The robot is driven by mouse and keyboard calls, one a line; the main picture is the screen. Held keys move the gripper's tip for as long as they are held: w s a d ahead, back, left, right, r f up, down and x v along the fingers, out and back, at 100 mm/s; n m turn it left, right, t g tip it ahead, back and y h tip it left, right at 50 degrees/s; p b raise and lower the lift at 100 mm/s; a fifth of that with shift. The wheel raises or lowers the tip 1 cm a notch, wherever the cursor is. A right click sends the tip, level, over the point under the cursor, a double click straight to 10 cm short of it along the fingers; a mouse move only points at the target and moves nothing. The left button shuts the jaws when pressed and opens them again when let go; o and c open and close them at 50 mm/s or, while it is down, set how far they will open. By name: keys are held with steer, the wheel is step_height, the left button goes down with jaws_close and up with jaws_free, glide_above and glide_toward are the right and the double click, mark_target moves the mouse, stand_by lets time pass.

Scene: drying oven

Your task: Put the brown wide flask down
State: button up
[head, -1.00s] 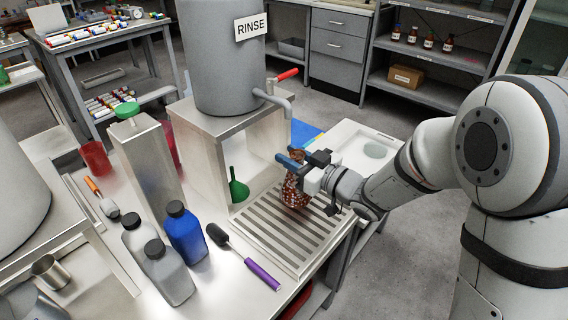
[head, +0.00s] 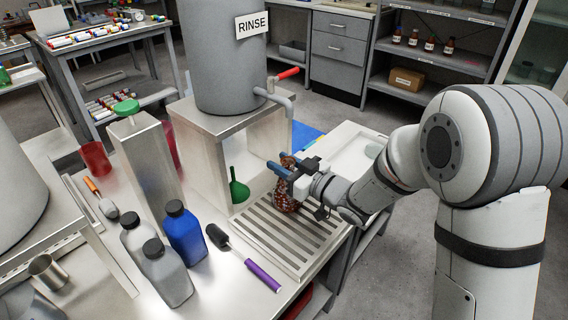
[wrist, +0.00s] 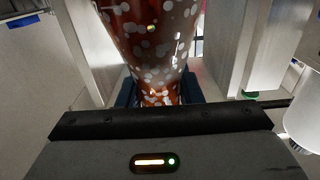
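The brown wide flask (head: 287,200), reddish brown with white speckles, is in my gripper (head: 281,166). The blue fingers are shut on its narrow part, and the wider body hangs below them, roughly upright. The flask is over or on the slatted drain grate (head: 268,237); I cannot tell whether its base touches. In the wrist view the speckled flask (wrist: 150,45) fills the upper middle, its narrow part between the fingers (wrist: 158,92).
The grey RINSE tank (head: 222,60) stands on a metal stand (head: 213,125), its tap just behind the flask. A green funnel (head: 238,188) is left of the flask. A purple-handled brush (head: 262,275) and several bottles, including a blue one (head: 184,235), stand or lie front left.

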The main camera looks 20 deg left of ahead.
steer(key=o, duration=0.4)
steer(key=shift+r, duration=0.15)
steer(key=shift+d+r, duration=0.1)
steer(key=shift+d, duration=0.05)
steer(key=v, duration=1.1)
steer(key=shift+d+p, duration=0.35)
steer(key=shift+p, duration=0.05)
steer(key=shift+s, duration=0.15)
